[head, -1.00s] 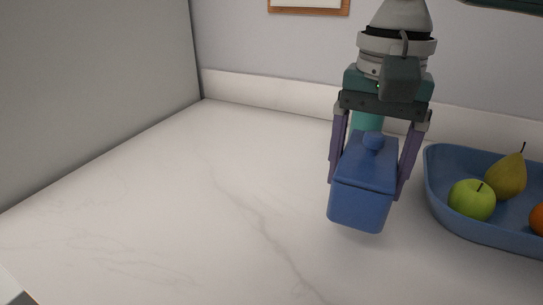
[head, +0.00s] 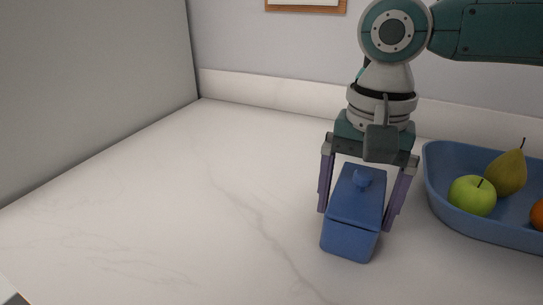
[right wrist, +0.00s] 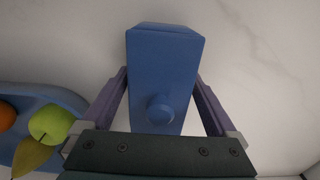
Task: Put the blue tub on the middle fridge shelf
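The blue tub (head: 352,205) is a box with a lid and a round knob on top. It is over the white marble-look counter, left of the fruit bowl. My right gripper (head: 355,219) reaches down from above with one finger on each long side of the tub, shut on it. In the right wrist view the tub (right wrist: 165,75) sits between both fingers (right wrist: 162,82), which meet its sides. I cannot tell whether the tub's base touches the counter. My left gripper is not in view. No fridge shelf can be made out.
A blue bowl (head: 470,226) with a green apple (head: 472,196), a pear (head: 507,172) and an orange fruit (head: 538,215) stands close right of the tub. A tall grey panel (head: 90,80) rises at the left. The counter (head: 170,200) between is clear.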

